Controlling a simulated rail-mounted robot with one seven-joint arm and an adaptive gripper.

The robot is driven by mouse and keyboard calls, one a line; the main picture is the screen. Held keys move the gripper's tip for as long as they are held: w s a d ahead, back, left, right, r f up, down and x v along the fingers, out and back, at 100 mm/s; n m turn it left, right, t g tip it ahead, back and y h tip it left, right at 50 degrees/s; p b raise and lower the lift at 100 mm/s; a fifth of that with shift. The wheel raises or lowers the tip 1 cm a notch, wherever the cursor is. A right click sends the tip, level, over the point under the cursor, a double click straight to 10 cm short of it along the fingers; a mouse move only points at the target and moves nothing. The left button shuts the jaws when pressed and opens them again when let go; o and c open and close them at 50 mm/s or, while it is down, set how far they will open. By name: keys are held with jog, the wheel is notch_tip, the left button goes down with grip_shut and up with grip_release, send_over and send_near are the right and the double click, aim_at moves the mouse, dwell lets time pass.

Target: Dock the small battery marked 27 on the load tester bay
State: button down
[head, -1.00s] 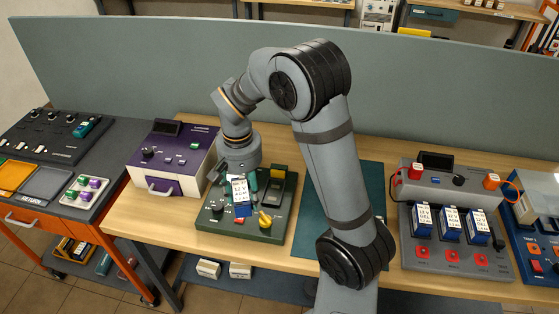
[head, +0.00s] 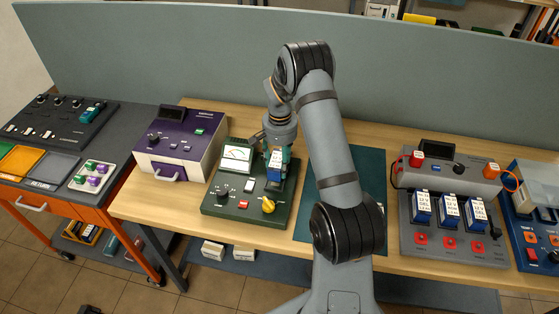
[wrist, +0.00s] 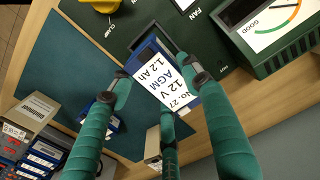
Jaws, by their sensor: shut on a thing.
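The small battery (wrist: 165,85), blue with a white label reading No. 27, 12 V, AGM, 1.2 Ah, is between the green fingers of my gripper (wrist: 158,88) in the wrist view. In the head view the battery (head: 275,166) is over the right rear part of the green load tester (head: 226,209). My gripper (head: 277,150) is shut on it from above. The tester's bay, a dark raised frame (wrist: 136,42), shows by the battery's end in the wrist view. The battery partly hides it. I cannot tell whether the battery touches the bay.
The tester carries a white dial meter (head: 236,154) and a yellow knob (head: 267,204). A purple device (head: 180,140) stands to its left. A teal mat (head: 318,215) lies to its right. A grey station (head: 457,240) with three blue batteries is farther right.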

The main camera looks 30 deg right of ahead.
aim_at(280, 161)
jog(key=shift+f+b, duration=0.65)
jog(key=shift+f, duration=0.7)
jog(key=shift+b, duration=0.45)
dwell(0.4)
jog(key=shift+s+f+b, duration=0.1)
jog(key=shift+f+b, duration=0.45)
jog(key=shift+f, duration=0.05)
jog(key=c, duration=1.2)
grip_release()
jog(key=shift+o, duration=0.2)
jog(key=shift+r+p, duration=3.65)
jog(key=shift+r, duration=1.9)
jog(key=shift+f, duration=0.1)
